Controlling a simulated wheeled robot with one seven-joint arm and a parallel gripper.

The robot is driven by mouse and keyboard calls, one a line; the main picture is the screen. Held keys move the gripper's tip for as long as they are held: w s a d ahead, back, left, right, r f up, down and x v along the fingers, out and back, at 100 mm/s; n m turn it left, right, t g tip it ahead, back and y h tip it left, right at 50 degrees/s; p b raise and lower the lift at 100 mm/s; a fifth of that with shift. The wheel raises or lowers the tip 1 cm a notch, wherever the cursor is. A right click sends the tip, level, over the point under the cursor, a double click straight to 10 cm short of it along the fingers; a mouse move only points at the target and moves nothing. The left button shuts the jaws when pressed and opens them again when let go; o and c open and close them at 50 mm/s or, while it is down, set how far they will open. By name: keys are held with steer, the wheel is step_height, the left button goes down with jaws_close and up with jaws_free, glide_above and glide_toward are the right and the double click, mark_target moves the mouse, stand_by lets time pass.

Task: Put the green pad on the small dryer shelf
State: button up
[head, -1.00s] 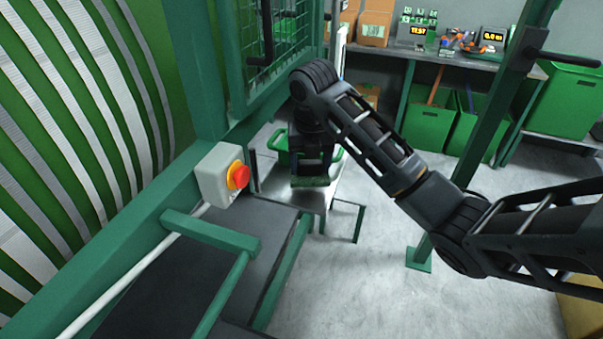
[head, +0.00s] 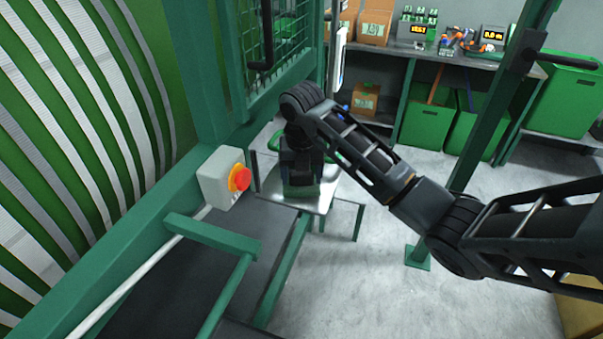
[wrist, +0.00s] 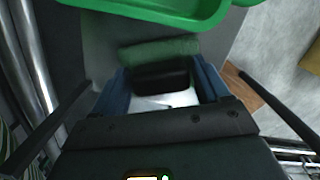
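The green pad (wrist: 160,50) is a rough green strip with a black block behind it in the wrist view. My gripper (wrist: 162,82) has its two blue fingers on either side of the black block and appears to hold it. In the head view my gripper (head: 300,185) points down over the small metal dryer shelf (head: 326,190), with a little green of the pad showing at its lower end. I cannot tell whether the pad touches the shelf. Bright metal shows below the block in the wrist view.
A green tray (wrist: 160,12) lies just beyond the pad. A grey box with a red button (head: 239,178) and the green machine frame (head: 215,232) stand left of my gripper. A green post (head: 480,130) rises right of my arm. Open floor (head: 345,280) lies in front.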

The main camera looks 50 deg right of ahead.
mark_target(303, 176)
steer(key=o, duration=0.3)
step_height(303, 176, up, 12)
steer(key=s+a+p, duration=0.1)
stand_by(0.6)
steer(key=shift+r, duration=0.1)
